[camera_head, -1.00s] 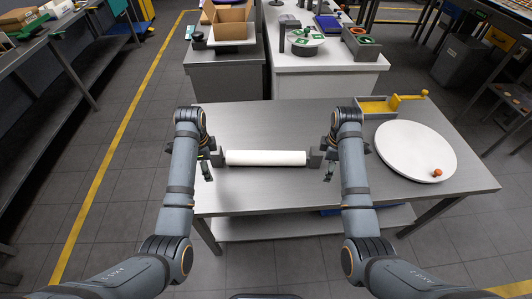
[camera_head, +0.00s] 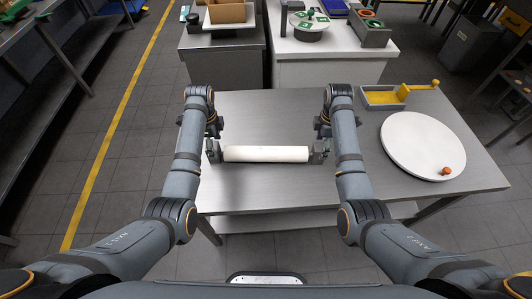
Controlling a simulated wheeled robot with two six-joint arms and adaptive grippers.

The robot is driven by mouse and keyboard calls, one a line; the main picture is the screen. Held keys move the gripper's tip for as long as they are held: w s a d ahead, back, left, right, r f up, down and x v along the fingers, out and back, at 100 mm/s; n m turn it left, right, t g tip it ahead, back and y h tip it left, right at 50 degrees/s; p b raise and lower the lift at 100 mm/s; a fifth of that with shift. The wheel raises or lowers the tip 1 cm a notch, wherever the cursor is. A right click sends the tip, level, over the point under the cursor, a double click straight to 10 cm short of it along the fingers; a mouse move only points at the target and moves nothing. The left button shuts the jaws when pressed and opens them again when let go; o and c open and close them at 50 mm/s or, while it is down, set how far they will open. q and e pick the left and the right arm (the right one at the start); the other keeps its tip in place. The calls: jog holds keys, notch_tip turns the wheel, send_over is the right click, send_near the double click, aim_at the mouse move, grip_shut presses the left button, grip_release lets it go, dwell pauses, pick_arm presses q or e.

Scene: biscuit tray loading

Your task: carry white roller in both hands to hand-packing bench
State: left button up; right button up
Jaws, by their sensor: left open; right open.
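The white roller (camera_head: 266,154) lies level across the steel table (camera_head: 262,189), with a grey block or handle at each end. My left gripper (camera_head: 213,150) is open at the roller's left end, its fingers close around the grey end piece. My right gripper (camera_head: 320,150) is open at the right end in the same way. Whether the fingers touch the ends cannot be told. The grippers partly hide both end pieces. Which surface is the hand-packing bench cannot be told.
On the table's right are a round white board (camera_head: 414,146) with a small orange-brown ball (camera_head: 446,171) and a yellow-lined tray (camera_head: 383,97). Behind stand a grey cabinet (camera_head: 222,64) with a cardboard box (camera_head: 227,11) and a white counter (camera_head: 326,66). Floor is free at left.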

pick_arm(q)
jog(key=f, duration=0.4)
jog(key=shift+s, duration=0.2)
pick_arm(e)
jog(key=f, duration=0.3)
jog(key=shift+s+f, duration=0.2)
jog(key=shift+f, duration=0.2)
pick_arm(q)
jog(key=shift+w+f, duration=0.15)
jog(key=shift+f, duration=0.5)
pick_arm(e)
jog(key=shift+w+f, duration=0.15)
jog(key=shift+f, duration=0.55)
pick_arm(q)
jog(key=shift+r, duration=0.1)
jog(key=shift+c, duration=0.6)
pick_arm(e)
jog(key=shift+r, duration=0.1)
jog(key=shift+c, duration=0.6)
pick_arm(q)
grip_shut()
pick_arm(e)
grip_shut()
